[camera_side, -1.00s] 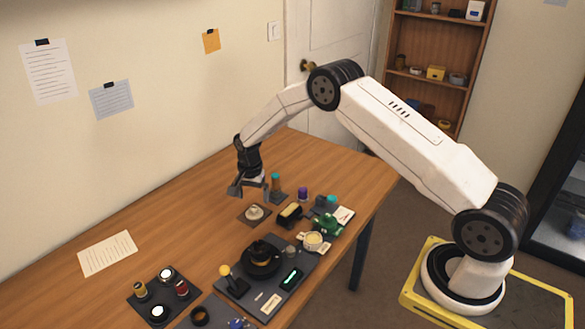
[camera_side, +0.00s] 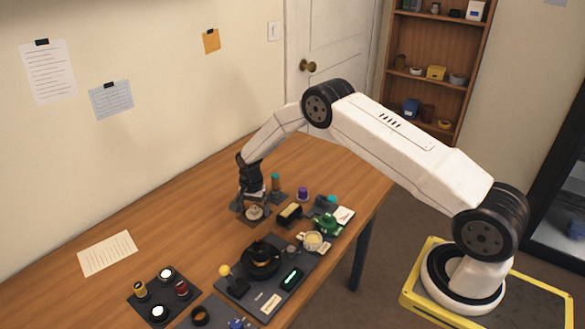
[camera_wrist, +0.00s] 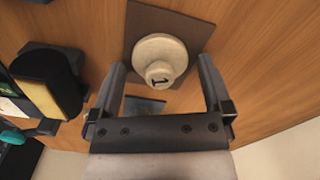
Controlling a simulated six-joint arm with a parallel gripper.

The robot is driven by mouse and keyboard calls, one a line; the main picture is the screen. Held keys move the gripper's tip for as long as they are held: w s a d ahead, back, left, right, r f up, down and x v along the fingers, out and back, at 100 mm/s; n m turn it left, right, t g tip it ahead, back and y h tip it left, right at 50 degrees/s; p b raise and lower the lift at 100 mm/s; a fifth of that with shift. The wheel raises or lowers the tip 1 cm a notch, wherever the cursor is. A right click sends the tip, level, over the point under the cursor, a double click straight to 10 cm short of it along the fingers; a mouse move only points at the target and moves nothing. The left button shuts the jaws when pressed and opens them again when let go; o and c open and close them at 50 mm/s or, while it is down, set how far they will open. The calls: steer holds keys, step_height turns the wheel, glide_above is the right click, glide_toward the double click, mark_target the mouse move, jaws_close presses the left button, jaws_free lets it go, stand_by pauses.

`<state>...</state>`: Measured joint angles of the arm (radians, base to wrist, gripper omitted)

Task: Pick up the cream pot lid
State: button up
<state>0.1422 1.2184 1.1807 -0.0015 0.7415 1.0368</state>
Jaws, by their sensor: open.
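The cream pot lid (camera_wrist: 152,52) is a round cream disc with a knob marked with a dark "1". It sits on a square brown mat (camera_wrist: 196,32) on the table. In the side view the lid (camera_side: 254,213) shows on its mat, just under my gripper (camera_side: 252,207). In the wrist view my gripper (camera_wrist: 160,78) is open, with its two fingers spread on either side of the lid's knob end. Nothing is held. I cannot tell exactly how high the fingertips are above the mat.
A black holder with a yellow-tan block (camera_wrist: 40,98) stands left in the wrist view. In the side view, a green object (camera_side: 327,224), a purple-topped jar (camera_side: 302,193) and a black panel (camera_side: 283,262) stand nearby.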

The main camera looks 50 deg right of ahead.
steer(key=c, duration=1.1)
steer(key=shift+o, duration=0.2)
steer(key=shift+r, duration=0.15)
steer(key=shift+r, duration=0.75)
steer(key=s+a+r, duration=0.1)
steer(key=s+r, duration=1)
steer(key=s, duration=0.3)
steer(key=shift+a, duration=0.35)
steer(key=shift+r, duration=0.1)
steer(key=s+d+f+m, duration=0.2)
steer(key=s+m, duration=0.2)
steer(key=s, duration=0.3)
steer(key=shift+f, duration=0.35)
